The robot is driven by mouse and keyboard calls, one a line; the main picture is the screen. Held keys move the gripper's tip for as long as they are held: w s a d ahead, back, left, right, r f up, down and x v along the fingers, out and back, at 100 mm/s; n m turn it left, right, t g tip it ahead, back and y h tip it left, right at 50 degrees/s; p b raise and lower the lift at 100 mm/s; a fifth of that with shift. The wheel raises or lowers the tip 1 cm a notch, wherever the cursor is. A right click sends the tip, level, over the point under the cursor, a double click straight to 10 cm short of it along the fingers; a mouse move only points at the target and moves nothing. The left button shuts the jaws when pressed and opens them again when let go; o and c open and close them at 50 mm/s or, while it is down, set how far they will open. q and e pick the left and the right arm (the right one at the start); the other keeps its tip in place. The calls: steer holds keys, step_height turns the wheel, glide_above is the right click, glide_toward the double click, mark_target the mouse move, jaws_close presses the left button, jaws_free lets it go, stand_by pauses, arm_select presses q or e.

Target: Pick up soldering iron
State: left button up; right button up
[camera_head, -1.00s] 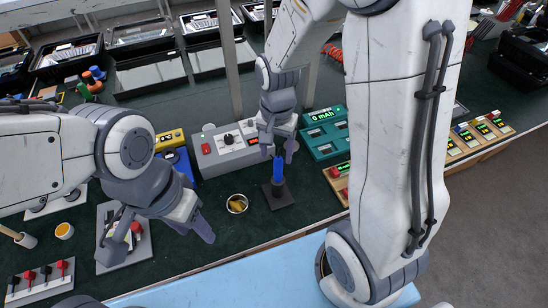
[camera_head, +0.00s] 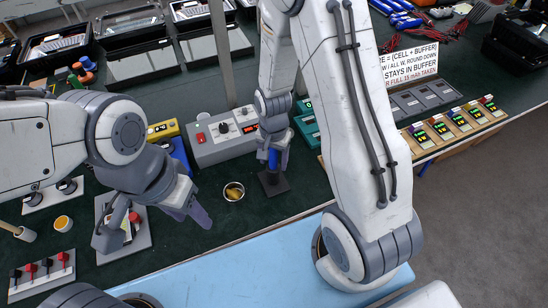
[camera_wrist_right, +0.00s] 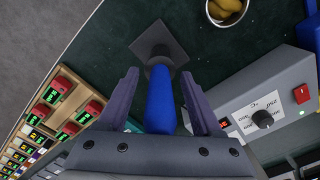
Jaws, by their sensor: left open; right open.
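The soldering iron (camera_head: 273,158) has a blue handle and stands upright in a dark stand with a square base (camera_head: 274,184). In the right wrist view the blue handle (camera_wrist_right: 160,100) lies between the two fingers of my right gripper (camera_wrist_right: 160,85). My right gripper (camera_head: 273,158) is open around the handle, with a gap visible on each side. In the head view its fingers partly cover the handle. My left gripper (camera_head: 197,212) is open and empty, left of the stand above the dark bench mat.
A small bowl with yellowish contents (camera_head: 234,191) sits left of the stand. A grey control box (camera_head: 221,137) stands behind it, beside a teal device (camera_head: 306,124). Battery chargers (camera_head: 455,125) line the right edge. The blue front strip (camera_head: 240,268) is clear.

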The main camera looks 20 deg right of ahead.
jaws_close()
steer(key=shift+r, duration=5)
